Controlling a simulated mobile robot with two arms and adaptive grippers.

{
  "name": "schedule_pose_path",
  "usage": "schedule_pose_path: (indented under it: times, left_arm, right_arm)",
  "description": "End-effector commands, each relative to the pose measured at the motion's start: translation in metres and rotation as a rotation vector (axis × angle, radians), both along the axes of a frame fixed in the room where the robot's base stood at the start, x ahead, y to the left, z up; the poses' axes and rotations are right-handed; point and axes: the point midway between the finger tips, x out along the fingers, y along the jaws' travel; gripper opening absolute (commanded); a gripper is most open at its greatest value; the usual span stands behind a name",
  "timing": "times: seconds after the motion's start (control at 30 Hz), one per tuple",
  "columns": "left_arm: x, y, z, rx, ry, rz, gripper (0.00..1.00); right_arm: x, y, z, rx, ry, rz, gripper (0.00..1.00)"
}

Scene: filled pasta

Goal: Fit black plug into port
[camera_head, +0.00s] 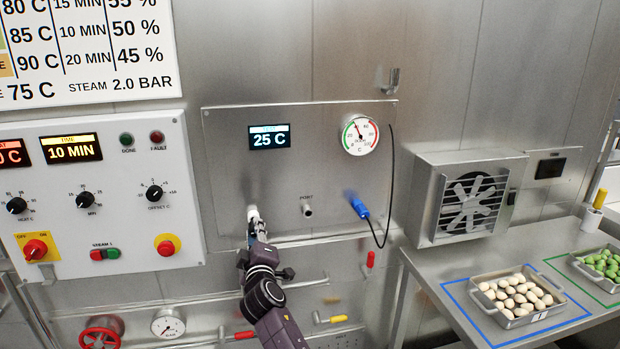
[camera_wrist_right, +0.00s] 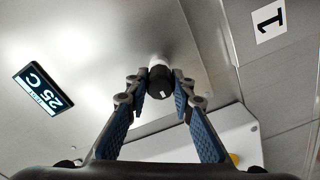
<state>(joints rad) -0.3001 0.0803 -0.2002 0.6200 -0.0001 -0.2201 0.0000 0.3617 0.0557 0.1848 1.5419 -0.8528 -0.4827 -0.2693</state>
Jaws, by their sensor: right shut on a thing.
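My right gripper (camera_head: 256,232) is at the lower left of the steel panel, left of the port (camera_head: 307,210). In the right wrist view its two fingers (camera_wrist_right: 160,92) are closed on the sides of the black plug (camera_wrist_right: 160,84). A white collar (camera_wrist_right: 157,62) shows at the plug's far end, against or very near the steel panel; I cannot tell if it touches. In the head view a white part (camera_head: 252,212) shows just past the fingertips, and the gripper hides the black body. The port is a short metal stub under the word PORT, with nothing on it. My left gripper is not in view.
A blue plug (camera_head: 359,207) on a black cable hangs right of the port. A display (camera_head: 269,137) and a dial gauge (camera_head: 360,135) sit higher on the panel. A fan box (camera_head: 468,200) stands at right.

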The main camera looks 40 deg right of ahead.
Motion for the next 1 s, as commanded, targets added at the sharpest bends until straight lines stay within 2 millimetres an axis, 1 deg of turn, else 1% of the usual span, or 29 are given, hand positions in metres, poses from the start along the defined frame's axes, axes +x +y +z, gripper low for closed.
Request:
schedule_pose_path:
  times: [1.0]
  left_arm:
    - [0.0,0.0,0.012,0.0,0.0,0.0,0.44]
  right_arm:
    - [-0.035,0.022,0.001,-0.001,-0.001,0.0,0.0]
